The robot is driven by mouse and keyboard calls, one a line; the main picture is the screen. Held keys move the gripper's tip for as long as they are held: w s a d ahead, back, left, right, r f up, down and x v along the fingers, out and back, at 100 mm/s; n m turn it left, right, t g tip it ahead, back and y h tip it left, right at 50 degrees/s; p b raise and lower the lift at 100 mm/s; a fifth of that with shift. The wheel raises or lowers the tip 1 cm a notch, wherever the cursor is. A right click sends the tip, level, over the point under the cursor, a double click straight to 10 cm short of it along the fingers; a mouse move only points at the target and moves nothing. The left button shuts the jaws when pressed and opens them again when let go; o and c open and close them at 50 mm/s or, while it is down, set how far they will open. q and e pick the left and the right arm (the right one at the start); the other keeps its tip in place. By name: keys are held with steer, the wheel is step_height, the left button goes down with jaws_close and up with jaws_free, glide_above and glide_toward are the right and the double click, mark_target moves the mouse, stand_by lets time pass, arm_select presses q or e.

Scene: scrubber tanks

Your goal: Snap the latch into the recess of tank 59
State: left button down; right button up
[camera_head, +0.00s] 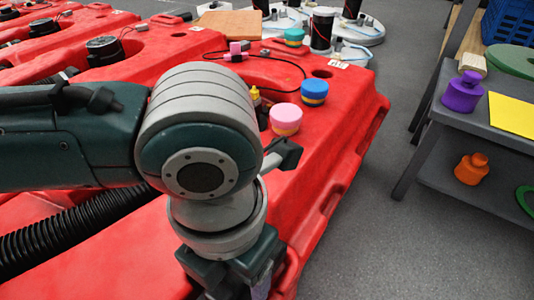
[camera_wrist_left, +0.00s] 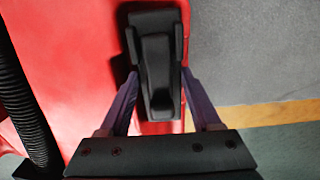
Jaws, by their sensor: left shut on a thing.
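My left gripper (camera_wrist_left: 158,88) is shut on the black latch (camera_wrist_left: 156,60), with a purplish finger on each side of it in the left wrist view. The latch lies over the edge of a red tank (camera_wrist_left: 70,60), its narrow end toward my palm. I cannot tell whether it is seated in a recess or held just above one. In the head view the left gripper (camera_head: 250,282) is low at the bottom edge beside the red tank (camera_head: 340,130), mostly hidden by my arm. The tank's number is too small to read. My right gripper is not in view.
A black hose (camera_head: 75,235) runs along the left. A grey bench (camera_head: 470,105) holds a purple bottle (camera_head: 463,92). Grey floor lies clear between.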

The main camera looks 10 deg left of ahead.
arm_select(q)
steer(key=shift+f, duration=0.15)
steer(key=shift+f, duration=0.35)
steer(key=shift+f, duration=0.35)
stand_by(0.4)
steer(key=shift+f, duration=0.3)
stand_by(0.4)
steer(key=shift+f+b, duration=0.5)
steer(key=shift+f, duration=0.05)
stand_by(0.6)
jaws_free()
stand_by(0.3)
steer(key=shift+r, duration=0.1)
stand_by(0.5)
